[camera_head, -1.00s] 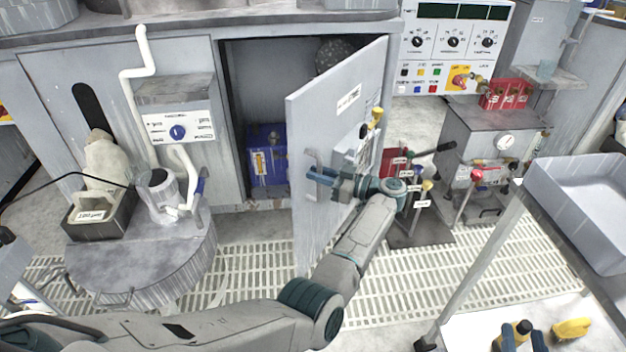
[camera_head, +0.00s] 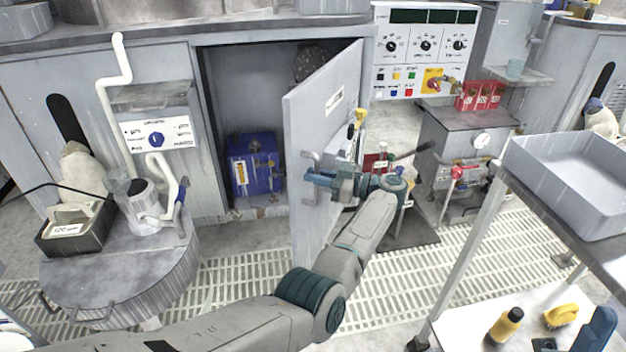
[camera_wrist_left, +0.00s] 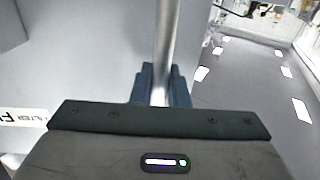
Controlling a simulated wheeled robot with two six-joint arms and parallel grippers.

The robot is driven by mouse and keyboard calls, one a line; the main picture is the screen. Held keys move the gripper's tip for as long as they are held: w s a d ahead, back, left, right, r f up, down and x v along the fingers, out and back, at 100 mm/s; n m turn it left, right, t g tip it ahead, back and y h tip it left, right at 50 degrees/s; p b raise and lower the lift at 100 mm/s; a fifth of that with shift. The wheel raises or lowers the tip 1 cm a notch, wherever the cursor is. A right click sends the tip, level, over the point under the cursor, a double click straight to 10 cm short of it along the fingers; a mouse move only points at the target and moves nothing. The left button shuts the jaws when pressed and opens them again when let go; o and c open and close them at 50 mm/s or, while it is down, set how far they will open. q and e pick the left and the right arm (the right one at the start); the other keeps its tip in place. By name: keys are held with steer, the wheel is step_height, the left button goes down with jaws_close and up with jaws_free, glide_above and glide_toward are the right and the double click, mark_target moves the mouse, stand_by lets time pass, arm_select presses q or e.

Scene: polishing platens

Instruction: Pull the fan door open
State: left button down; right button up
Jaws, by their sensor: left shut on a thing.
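The fan door (camera_head: 325,115) is a grey metal panel, hinged at its right edge on the cabinet and swung well out toward me. Its handle (camera_head: 309,178) is a vertical metal bar near the free edge. My left gripper (camera_head: 318,180) is shut on the handle. In the left wrist view the bar (camera_wrist_left: 165,50) runs down between the dark fingers, beside the door's face (camera_wrist_left: 100,60). The open cabinet shows a blue unit (camera_head: 254,165) inside and a dark round part at the top. My right gripper is not in view.
A round drum table (camera_head: 125,280) with a pump and white pipe stands at left. A control panel (camera_head: 425,50), a valve stand (camera_head: 470,135) and a grey tray (camera_head: 575,175) on a trolley are at right. Floor grating (camera_head: 240,270) lies below the door.

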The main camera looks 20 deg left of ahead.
arm_select(q)
steer(key=shift+d+f, duration=0.1)
stand_by(0.4)
steer(key=c, duration=1.5)
jaws_free()
